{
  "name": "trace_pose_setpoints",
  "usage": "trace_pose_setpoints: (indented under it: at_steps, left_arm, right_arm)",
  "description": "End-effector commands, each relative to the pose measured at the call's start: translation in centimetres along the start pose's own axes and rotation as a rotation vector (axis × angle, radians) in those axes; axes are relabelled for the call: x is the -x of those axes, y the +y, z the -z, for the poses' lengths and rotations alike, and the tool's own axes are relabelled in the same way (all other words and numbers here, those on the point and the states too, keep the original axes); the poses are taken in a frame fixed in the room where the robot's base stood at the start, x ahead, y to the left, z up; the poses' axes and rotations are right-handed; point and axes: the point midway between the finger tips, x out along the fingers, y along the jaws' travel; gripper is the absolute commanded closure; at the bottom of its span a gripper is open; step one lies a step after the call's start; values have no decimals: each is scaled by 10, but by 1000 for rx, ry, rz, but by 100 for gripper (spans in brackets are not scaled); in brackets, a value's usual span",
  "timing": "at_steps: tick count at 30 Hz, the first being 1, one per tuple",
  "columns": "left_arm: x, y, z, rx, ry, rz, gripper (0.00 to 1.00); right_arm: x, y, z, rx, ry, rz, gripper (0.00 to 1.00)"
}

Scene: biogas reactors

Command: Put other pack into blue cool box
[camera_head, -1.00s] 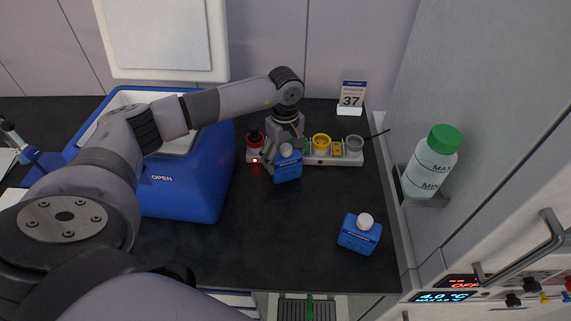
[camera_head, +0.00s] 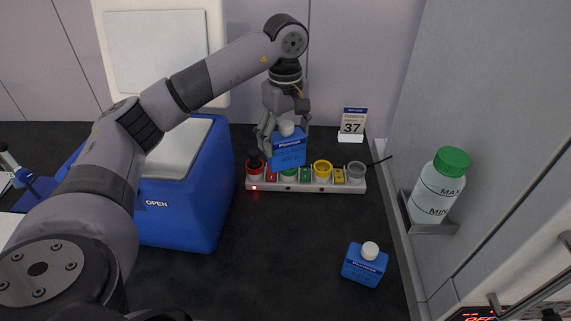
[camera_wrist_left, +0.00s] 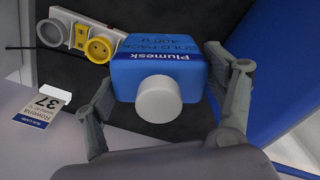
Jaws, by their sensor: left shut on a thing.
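A blue cold pack (camera_head: 287,149) with a white cap is held upright by my left gripper (camera_head: 286,128), above the row of coloured sockets. In the left wrist view the same pack (camera_wrist_left: 160,62), marked "Plumesk", sits between the two fingers (camera_wrist_left: 165,100). A second blue pack (camera_head: 364,265) with a white cap stands on the dark bench at the lower right. The blue cool box (camera_head: 190,205) stands open to the left of the held pack, its white lid (camera_head: 162,45) raised at the back. My left arm hides part of the box's opening. My right gripper is not in view.
A white strip (camera_head: 325,187) with red, green, yellow and grey sockets lies on the bench. A sign reading 37 (camera_head: 352,123) stands behind it. A green-capped bottle (camera_head: 438,188) sits in a wall holder at right. The front middle bench is clear.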

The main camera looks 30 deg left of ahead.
Motion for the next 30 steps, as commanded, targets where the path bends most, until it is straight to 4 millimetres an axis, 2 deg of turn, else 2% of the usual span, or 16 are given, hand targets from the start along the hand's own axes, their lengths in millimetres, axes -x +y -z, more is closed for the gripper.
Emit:
trace_pose_setpoints:
  at_steps: [3, 6, 10, 15, 20, 27, 30]
  left_arm:
    - [26, 1, 0, -1, 1, -6, 66]
    - [38, 1, 0, 0, 1, -2, 66]
    - [47, 1, 0, -1, 0, -2, 66]
    - [48, 0, -2, -11, 0, -1, 66]
    - [29, -3, -21, -148, 4, 3, 66]
    - [-26, -26, -89, -599, 5, 4, 66]
    - [-42, -39, -112, -749, 4, 5, 66]
  right_arm:
    - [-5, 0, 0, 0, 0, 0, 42]
    - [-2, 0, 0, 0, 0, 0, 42]
    - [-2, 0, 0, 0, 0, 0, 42]
    - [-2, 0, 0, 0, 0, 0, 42]
    - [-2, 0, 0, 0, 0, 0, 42]
    - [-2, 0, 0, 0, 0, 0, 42]
    - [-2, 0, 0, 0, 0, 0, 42]
